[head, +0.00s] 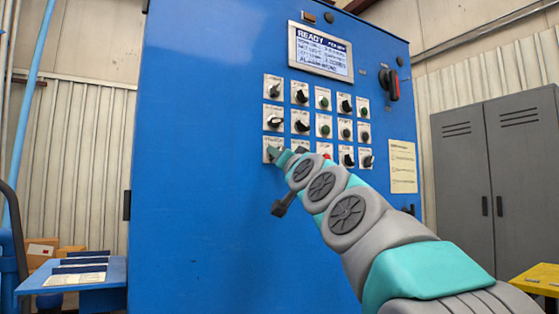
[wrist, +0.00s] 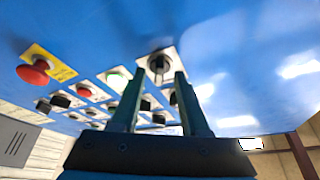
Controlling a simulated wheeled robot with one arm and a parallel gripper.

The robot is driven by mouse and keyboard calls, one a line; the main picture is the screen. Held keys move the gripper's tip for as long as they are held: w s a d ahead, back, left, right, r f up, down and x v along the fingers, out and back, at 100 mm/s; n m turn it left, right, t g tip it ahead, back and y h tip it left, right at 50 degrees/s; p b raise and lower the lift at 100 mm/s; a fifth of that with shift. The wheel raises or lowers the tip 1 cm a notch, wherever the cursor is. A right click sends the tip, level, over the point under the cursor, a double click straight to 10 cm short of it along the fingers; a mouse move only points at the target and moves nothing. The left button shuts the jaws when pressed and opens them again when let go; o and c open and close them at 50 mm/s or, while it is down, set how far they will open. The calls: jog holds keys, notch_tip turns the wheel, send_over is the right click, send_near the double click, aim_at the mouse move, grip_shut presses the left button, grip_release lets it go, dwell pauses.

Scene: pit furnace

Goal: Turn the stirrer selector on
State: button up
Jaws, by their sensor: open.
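The blue control cabinet carries a grid of labelled switches. A selector on a white plate (head: 269,143) sits at the bottom left of the grid in the head view, partly hidden by my gripper; its label is too small to read surely. My gripper (head: 278,155) is right at this plate, with the arm reaching in from the lower right. In the wrist view, my gripper (wrist: 159,74) is open, and a dark selector knob (wrist: 158,64) shows between its fingertips. I cannot tell whether the fingers touch the knob.
Other knobs and buttons sit close by on the panel, including a red mushroom button (wrist: 33,72) on a yellow plate. A lit display (head: 321,51) reads READY above the grid. A rotary switch (head: 391,84) is at the right. The cabinet face left of the grid is bare.

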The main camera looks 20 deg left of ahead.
jog(key=b+v, duration=0.3)
jog(key=v, duration=0.4)
jog(key=shift+a, duration=0.1)
